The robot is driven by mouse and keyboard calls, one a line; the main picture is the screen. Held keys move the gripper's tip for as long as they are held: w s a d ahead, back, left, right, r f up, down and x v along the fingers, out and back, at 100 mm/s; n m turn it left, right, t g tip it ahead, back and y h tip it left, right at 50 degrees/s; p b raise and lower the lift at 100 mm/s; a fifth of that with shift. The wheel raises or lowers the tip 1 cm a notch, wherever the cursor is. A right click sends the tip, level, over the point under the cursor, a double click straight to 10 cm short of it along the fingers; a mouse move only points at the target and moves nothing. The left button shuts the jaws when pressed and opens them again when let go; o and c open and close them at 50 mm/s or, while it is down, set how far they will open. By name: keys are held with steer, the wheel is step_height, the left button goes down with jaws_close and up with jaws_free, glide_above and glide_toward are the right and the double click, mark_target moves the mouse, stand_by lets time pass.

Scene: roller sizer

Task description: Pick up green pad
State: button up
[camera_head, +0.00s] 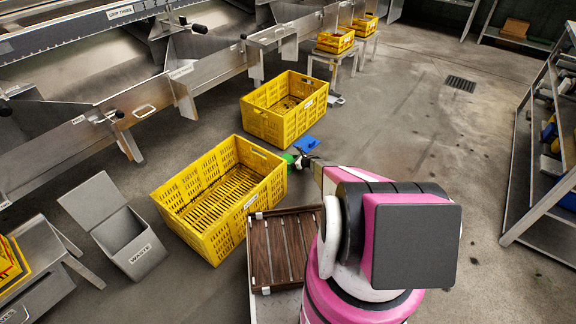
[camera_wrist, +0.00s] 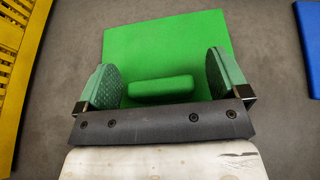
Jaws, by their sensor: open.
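The green pad (camera_wrist: 165,45) lies on the grey floor in the wrist view. It is a flat green square with a raised green bar (camera_wrist: 161,87) on it. My gripper (camera_wrist: 159,82) is open, with one green-padded finger on each side of the bar. I see a gap between the bar and each finger, and nothing is held. In the head view a small part of the green pad (camera_head: 288,158) shows between the yellow crates, beside the gripper end, and my arm hides much of that spot.
A blue pad (camera_head: 306,144) lies just beyond the green one. A large yellow crate (camera_head: 263,150) stands close on the left and another (camera_head: 262,125) behind. A slatted wooden tray (camera_head: 260,252) is near my base. A grey waste bin (camera_head: 147,257) stands at left. Floor to the right is clear.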

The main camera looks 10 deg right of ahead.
steer(key=c, duration=1.1)
steer(key=shift+a, duration=0.1)
steer(key=shift+c, duration=0.2)
